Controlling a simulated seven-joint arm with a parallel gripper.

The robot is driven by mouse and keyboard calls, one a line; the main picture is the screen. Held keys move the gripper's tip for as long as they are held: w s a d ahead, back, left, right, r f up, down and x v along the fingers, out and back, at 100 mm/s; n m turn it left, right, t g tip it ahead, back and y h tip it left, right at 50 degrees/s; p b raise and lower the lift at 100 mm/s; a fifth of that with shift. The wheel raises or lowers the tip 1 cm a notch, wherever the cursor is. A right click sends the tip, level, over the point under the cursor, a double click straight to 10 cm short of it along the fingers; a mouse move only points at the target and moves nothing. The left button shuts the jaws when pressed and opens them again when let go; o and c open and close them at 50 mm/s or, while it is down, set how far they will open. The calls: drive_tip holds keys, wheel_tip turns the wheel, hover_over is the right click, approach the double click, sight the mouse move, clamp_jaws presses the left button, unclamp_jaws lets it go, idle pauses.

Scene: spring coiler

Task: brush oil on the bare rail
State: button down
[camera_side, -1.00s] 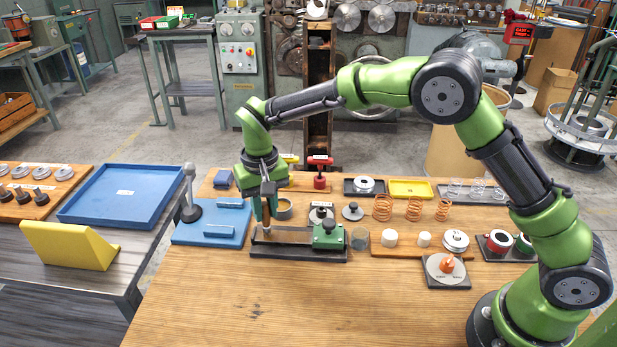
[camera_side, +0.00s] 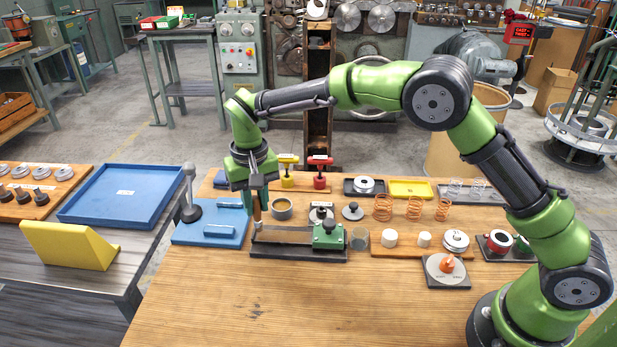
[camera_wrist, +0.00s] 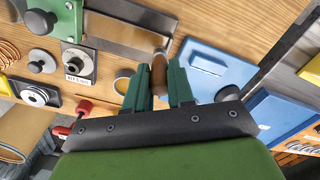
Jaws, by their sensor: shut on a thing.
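My gripper (camera_side: 257,198) is shut on a brush with a brown wooden handle (camera_side: 257,211). In the wrist view the handle (camera_wrist: 158,75) sits between the two green fingers (camera_wrist: 159,88). The brush hangs roughly upright over the left end of the flat metal rail (camera_side: 288,237). I cannot tell whether the bristles touch it. The rail lies along a dark base with a green block (camera_side: 327,236) at its right end. A small round pot (camera_side: 281,209) stands just behind the rail.
A blue plate with bars (camera_side: 212,233) lies close on the left. Yellow-handled (camera_side: 288,172) and red-handled (camera_side: 320,173) tools stand behind. The front of the table is clear.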

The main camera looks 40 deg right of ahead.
drive_tip(key=shift+r, duration=2.75)
